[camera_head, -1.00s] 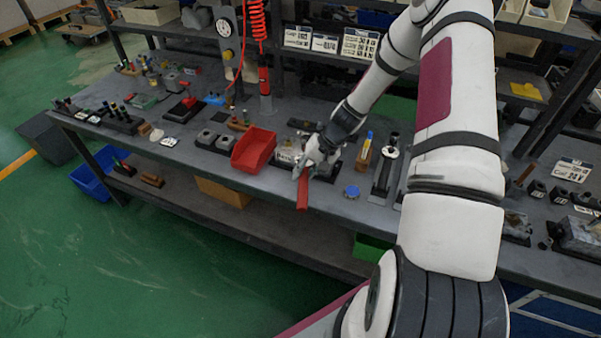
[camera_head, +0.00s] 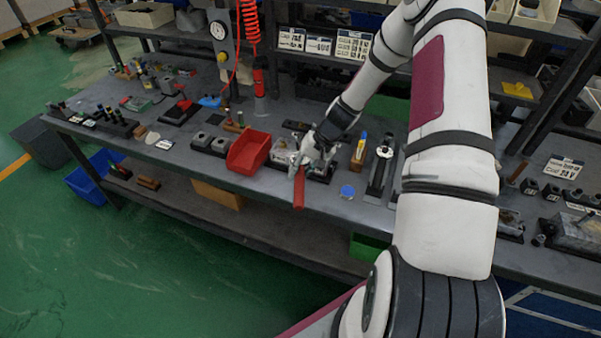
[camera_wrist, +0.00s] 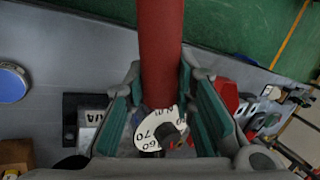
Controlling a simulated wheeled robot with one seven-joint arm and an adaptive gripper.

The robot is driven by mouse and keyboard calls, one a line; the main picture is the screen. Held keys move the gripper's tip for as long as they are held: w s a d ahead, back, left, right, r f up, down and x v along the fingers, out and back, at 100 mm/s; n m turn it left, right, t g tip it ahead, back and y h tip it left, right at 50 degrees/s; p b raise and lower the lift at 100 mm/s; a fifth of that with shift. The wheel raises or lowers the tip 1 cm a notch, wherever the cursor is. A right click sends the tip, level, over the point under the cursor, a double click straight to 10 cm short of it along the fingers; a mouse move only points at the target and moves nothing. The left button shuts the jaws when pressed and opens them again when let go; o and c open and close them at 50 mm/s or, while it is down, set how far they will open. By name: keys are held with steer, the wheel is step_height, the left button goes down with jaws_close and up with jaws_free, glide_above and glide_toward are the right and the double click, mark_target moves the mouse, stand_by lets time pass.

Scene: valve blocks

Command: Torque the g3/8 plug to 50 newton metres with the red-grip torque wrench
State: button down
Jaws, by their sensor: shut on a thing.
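My gripper (camera_head: 308,162) is shut on the red-grip torque wrench (camera_head: 299,190) over the front part of the bench. In the wrist view the red grip (camera_wrist: 160,45) runs up between the teal-padded fingers, and a white dial (camera_wrist: 157,130) with 60 and 70 on it shows at its lower end. A metal valve block (camera_head: 281,152) stands on a dark base at my gripper; part of a block (camera_wrist: 90,110) also shows in the wrist view. The g3/8 plug and the wrench's working end are hidden, so I cannot tell whether they touch.
A red bin (camera_head: 249,150) stands left of my gripper. A blue round disc (camera_head: 348,192) lies on the bench to the right, near a wooden holder (camera_head: 359,153) and a stand (camera_head: 381,170). More blocks and tools line the bench (camera_head: 205,172). Shelving rises behind.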

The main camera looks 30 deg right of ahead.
steer(key=shift+r+p, duration=0.85)
steer(key=shift+r, duration=2.45)
steer(key=shift+w+a, duration=0.1)
steer(key=shift+w, duration=0.05)
